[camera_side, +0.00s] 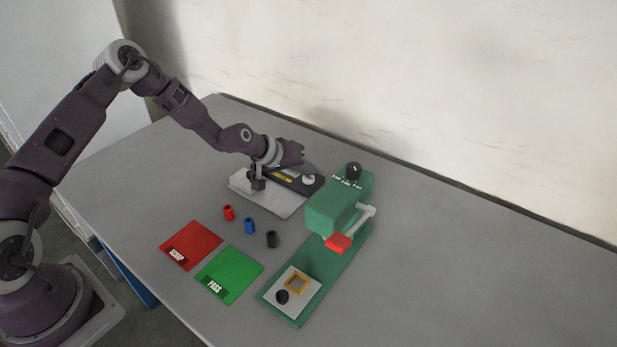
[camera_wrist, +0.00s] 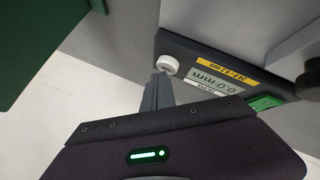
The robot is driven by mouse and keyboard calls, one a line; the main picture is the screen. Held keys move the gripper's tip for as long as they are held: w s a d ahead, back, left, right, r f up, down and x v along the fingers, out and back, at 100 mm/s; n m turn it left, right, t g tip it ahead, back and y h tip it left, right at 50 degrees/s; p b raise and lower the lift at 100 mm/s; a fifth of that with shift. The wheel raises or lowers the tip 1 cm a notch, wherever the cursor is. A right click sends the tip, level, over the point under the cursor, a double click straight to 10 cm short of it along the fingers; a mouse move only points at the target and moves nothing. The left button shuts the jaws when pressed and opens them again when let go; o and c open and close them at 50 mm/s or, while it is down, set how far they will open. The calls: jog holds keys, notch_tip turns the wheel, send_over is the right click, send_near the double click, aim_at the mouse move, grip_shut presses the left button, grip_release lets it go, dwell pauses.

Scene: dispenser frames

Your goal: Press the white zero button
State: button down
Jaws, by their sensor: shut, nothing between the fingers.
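The white zero button (camera_wrist: 167,64) is a small round knob at one end of a dark gauge panel (camera_wrist: 200,55). It also shows in the side view (camera_side: 308,180). The panel carries a yellow label (camera_wrist: 229,68) and a display (camera_wrist: 215,82) reading 0.0 mm. My gripper (camera_wrist: 161,77) is shut and empty. In the wrist view its fingertips are right beside the white button; I cannot tell whether they touch it. In the side view my gripper (camera_side: 306,171) is over the gauge, close to the button.
A green press (camera_side: 335,207) with a red-ended lever (camera_side: 339,243) stands right of the gauge. Red (camera_side: 228,213), blue (camera_side: 249,226) and black (camera_side: 271,239) cylinders stand in front. Red SCRAP (camera_side: 190,244) and green PASS (camera_side: 229,274) mats lie nearer. The table's right side is clear.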

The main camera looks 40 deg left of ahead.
aim_at(305, 179)
jog(key=shift+r, duration=0.5)
jog(key=shift+r, duration=2.55)
jog(key=s+d+r+m+g+y, duration=0.3)
jog(key=s+r+m, duration=0.2)
jog(key=s+r, duration=1.6)
jog(key=s+a+r, duration=0.1)
jog(key=s, duration=2.2)
jog(key=shift+a+r, duration=0.15)
jog(key=shift+r, duration=0.25)
